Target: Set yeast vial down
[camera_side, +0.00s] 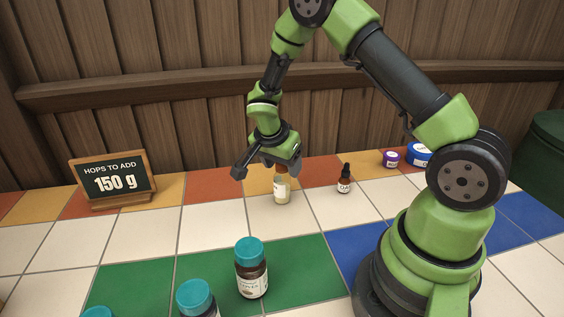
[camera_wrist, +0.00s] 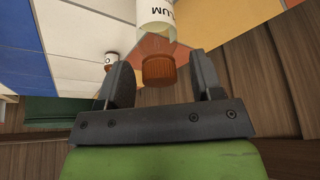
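The yeast vial (camera_side: 282,190) is a small pale vial with an orange-brown cap. In the side view it appears upright on a white tile near the back of the counter. My gripper (camera_side: 267,171) is just above it, with its fingers spread. In the wrist view, the vial (camera_wrist: 156,12) shows part of a label reading "LUM". Its cap lies between the fingers of my gripper (camera_wrist: 161,62), with a gap visible on each side. The gripper is open and not clamped on the vial.
A dark dropper bottle (camera_side: 344,181) stands right of the vial. Purple (camera_side: 391,159) and blue (camera_side: 419,153) containers are farther right. A chalkboard sign (camera_side: 113,179) stands at left. Teal-lidded jars (camera_side: 251,270) are in front. White tiles left of the vial are clear.

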